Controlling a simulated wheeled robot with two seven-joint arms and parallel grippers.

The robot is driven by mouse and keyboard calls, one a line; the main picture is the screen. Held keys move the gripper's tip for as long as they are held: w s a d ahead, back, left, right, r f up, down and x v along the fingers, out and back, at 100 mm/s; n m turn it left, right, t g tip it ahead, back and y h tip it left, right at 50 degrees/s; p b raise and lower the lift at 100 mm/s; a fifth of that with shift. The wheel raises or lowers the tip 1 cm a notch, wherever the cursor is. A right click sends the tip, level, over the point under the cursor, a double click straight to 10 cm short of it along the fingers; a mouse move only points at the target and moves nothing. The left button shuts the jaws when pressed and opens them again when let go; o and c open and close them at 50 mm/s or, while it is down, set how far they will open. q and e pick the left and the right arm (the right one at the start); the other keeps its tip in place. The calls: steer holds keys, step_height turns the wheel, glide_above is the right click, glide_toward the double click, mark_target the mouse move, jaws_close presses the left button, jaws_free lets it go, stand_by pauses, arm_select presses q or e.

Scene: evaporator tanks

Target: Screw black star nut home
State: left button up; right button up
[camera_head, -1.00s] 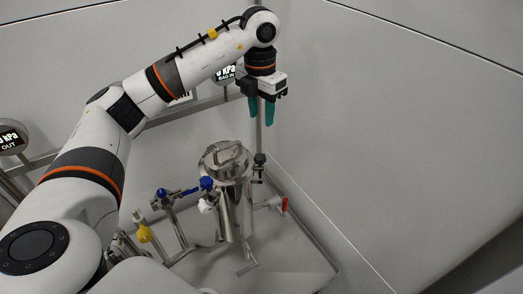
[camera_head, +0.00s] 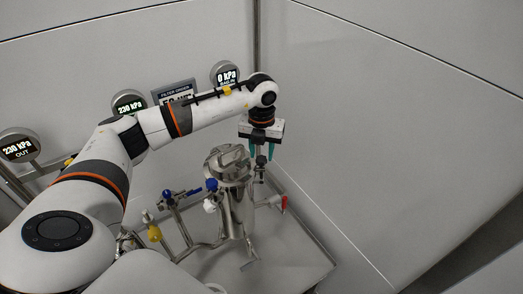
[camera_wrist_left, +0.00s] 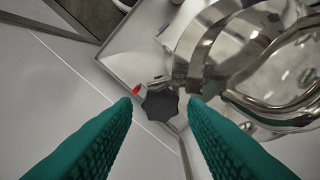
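The black star nut (camera_wrist_left: 160,102) shows in the left wrist view, seen from above, beside the shiny metal tank (camera_wrist_left: 225,45). In the head view the nut (camera_head: 261,160) is small and dark, just right of the tank lid (camera_head: 228,160). My left gripper (camera_head: 259,155) points down over the nut, its teal fingers spread. In the left wrist view the left gripper's fingertips (camera_wrist_left: 159,101) appear on either side of the nut with gaps; I cannot tell the height between them. My right gripper is not in view.
A red-handled valve (camera_head: 284,204) sits right of the tank. Blue valves (camera_head: 211,185) and a yellow one (camera_head: 154,234) stand on the left pipework. Pressure gauges (camera_head: 128,103) line the back wall. There is free room at the right.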

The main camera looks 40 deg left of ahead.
arm_select(q)
steer(key=shift+f, duration=0.8)
steer(key=c, duration=0.7)
steer(key=m+b, duration=0.3)
steer(key=shift+f, duration=0.15)
steer(key=m+b, duration=0.2)
steer(key=m, duration=0.1)
steer(key=shift+m, duration=0.4)
steer(key=m+b, duration=0.2)
steer(key=m, duration=0.1)
steer(key=shift+m+b, duration=0.3)
steer(key=shift+b, duration=0.05)
steer(key=shift+r+m+b, duration=0.2)
steer(key=shift+m+b, duration=0.65)
steer(key=shift+m, duration=1.05)
